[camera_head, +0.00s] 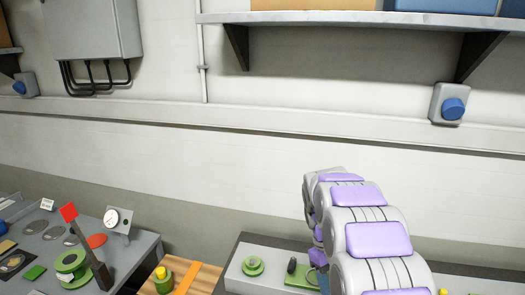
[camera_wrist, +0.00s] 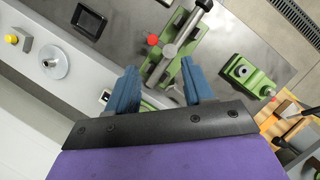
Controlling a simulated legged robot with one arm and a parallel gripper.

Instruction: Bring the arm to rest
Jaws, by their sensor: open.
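My arm (camera_head: 365,225), grey with purple pads, reaches forward over the right bench in the head view. Its end is mostly hidden behind its own links there. In the wrist view my gripper (camera_wrist: 158,75) has two blue fingers set well apart on a black bracket. It is open, with nothing held between the fingers. A green fixture with a metal bar (camera_wrist: 178,48) and a red knob lies beyond and between the fingertips. I cannot tell how far off it is.
A grey bench (camera_wrist: 235,25) holds a small green block (camera_wrist: 245,76) and a pale panel with a round metal disc (camera_wrist: 55,62). At left, a table (camera_head: 140,247) carries a red-tipped post and a gauge. A wooden surface (camera_head: 202,277) lies between benches. A shelf (camera_head: 350,20) hangs above.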

